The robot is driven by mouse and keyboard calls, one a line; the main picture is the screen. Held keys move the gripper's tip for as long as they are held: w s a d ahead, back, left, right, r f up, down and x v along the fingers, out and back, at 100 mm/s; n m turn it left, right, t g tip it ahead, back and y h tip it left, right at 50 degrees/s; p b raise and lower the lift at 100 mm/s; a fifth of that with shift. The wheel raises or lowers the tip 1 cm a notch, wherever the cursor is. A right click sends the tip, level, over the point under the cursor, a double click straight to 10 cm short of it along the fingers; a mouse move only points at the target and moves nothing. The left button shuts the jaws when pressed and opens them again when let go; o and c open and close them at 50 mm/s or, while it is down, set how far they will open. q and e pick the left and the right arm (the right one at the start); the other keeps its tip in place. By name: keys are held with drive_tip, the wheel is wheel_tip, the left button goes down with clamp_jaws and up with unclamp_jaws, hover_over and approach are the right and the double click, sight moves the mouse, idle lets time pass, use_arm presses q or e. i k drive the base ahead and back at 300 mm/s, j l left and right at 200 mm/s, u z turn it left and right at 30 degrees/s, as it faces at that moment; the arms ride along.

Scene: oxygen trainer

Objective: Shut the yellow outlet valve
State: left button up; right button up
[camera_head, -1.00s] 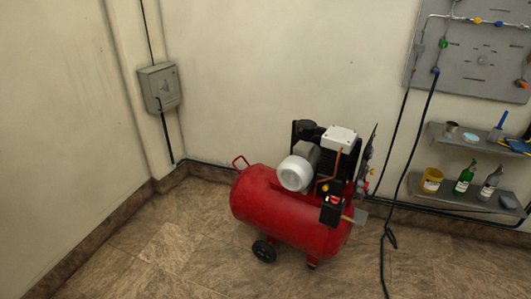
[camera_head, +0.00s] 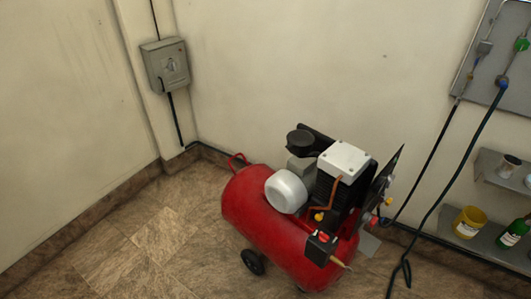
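A red air compressor (camera_head: 265,228) stands on the tiled floor, right of centre. Small yellow parts show on it: one (camera_head: 388,201) at the right by the gauge plate, another (camera_head: 319,217) below the copper pipe. I cannot tell which of them, if either, is the outlet valve, or how a handle is set. A brass fitting (camera_head: 340,262) sticks out below the black switch box (camera_head: 320,247). Neither of my grippers is in view.
A grey electrical box (camera_head: 166,65) hangs on the wall. A grey panel (camera_head: 487,80) with a green valve (camera_head: 521,45) is at the upper right. Shelves hold a yellow tub (camera_head: 469,221) and a green bottle (camera_head: 513,233). Hoses hang right of the compressor. Floor at left is clear.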

sight(389, 200)
drive_tip(key=i+l+z, duration=0.15)
drive_tip(key=l+z, duration=0.15)
drive_tip(key=z, duration=0.2)
drive_tip(key=i+l+z, duration=0.2)
drive_tip(key=z, duration=0.3)
